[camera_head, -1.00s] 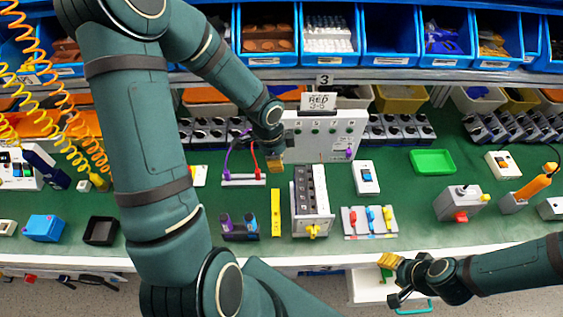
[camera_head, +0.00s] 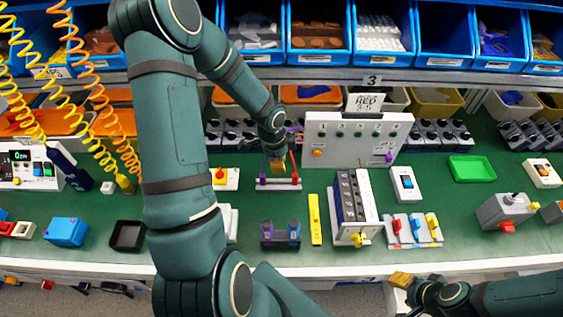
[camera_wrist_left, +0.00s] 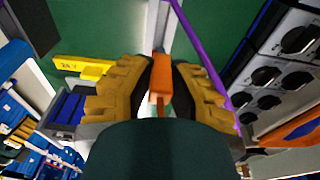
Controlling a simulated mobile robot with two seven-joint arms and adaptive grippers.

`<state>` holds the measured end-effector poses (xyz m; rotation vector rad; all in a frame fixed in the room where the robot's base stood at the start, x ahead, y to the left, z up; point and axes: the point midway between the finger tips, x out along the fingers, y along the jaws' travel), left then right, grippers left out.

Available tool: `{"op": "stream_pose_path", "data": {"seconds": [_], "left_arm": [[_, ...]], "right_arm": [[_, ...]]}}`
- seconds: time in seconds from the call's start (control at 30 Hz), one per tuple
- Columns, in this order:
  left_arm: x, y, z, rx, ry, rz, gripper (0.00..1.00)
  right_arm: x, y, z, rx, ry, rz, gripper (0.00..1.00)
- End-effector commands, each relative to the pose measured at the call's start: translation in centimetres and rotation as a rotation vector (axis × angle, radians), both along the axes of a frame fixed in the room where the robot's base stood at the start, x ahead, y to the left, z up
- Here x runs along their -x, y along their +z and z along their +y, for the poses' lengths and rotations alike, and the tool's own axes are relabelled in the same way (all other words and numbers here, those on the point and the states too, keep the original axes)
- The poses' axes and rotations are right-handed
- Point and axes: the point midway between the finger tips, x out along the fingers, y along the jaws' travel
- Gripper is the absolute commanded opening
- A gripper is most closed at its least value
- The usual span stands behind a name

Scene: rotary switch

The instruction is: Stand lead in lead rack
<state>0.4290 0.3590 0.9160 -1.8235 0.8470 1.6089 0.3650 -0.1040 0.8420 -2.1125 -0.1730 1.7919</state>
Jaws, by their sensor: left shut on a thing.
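The lead rack is a low white strip (camera_head: 278,184) on the green bench, in front of the white panel. A purple lead (camera_head: 263,168) rises at its left and a red lead (camera_head: 294,167) at its right. My left gripper (camera_head: 277,165) is over the rack, between them. In the left wrist view its yellow fingers (camera_wrist_left: 160,88) are shut on an orange-red plug (camera_wrist_left: 160,75); a purple lead (camera_wrist_left: 205,60) runs along its right. Whether the plug touches the rack is hidden. My right gripper (camera_head: 402,283) is at the bench's front edge, partly cut off.
In front are dark holders (camera_head: 280,235), a yellow bar (camera_head: 315,220) and a tall switch block (camera_head: 354,207). Coiled hoses (camera_head: 115,145) hang at the left.

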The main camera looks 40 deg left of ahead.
Motion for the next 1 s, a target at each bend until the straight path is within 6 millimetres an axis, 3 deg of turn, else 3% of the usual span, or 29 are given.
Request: {"op": "stream_pose_path", "data": {"seconds": [0.47,1.0], "left_arm": [[0.0,-0.3,0.0,0.000,0.000,0.000,0.00],[0.0,-5.5,0.0,0.000,0.000,0.000,0.00]], "right_arm": [[0.0,-0.1,0.0,0.000,0.001,0.000,0.47],[0.9,-4.6,0.3,-0.002,0.018,0.022,0.47]]}}
